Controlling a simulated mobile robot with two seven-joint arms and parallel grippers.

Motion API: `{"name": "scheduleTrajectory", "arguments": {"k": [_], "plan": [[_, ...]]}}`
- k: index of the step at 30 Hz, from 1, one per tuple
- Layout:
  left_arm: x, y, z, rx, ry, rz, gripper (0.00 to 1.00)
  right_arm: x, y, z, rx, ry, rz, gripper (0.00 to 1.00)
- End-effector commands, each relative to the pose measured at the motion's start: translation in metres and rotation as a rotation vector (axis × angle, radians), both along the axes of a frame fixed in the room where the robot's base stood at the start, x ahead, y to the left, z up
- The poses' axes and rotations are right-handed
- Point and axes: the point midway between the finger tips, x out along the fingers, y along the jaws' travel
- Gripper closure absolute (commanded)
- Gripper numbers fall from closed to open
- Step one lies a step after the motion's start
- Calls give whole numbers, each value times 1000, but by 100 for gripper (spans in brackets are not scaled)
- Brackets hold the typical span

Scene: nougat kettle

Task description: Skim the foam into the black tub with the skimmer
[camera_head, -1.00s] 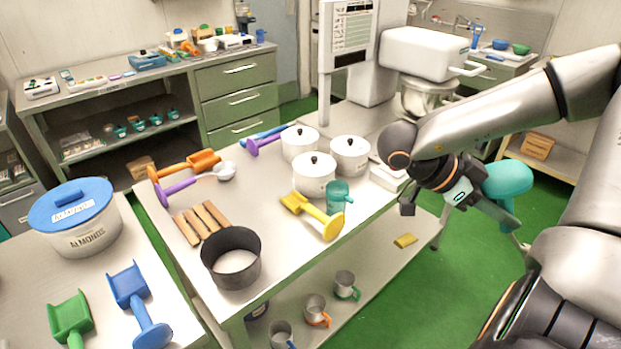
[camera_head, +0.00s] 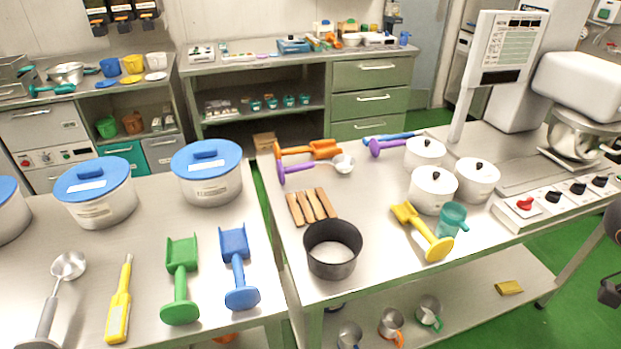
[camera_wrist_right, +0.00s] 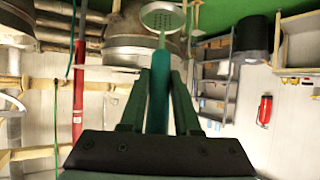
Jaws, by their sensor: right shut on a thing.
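My right gripper (camera_wrist_right: 160,72) is shut on the teal handle of the skimmer (camera_wrist_right: 160,100) in the right wrist view. The skimmer's round perforated head (camera_wrist_right: 162,16) shows beyond the fingers, in front of a large metal vessel (camera_wrist_right: 128,52) that may be the kettle. A black tub-like container (camera_wrist_right: 255,38) stands to the right in that view. In the head view only a dark part of my right arm shows at the right edge. I see no foam. My left gripper is not in view.
A red fire extinguisher (camera_wrist_right: 264,110) shows in the wrist view.

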Motion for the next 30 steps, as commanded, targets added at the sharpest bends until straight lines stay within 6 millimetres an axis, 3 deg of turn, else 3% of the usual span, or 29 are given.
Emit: {"name": "scheduleTrajectory", "arguments": {"k": [11, 30], "plan": [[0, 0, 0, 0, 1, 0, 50, 0, 0, 2, 19, -26, -1, 100], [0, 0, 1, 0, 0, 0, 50, 0, -1, 12, 290, -348, -2, 100]]}}
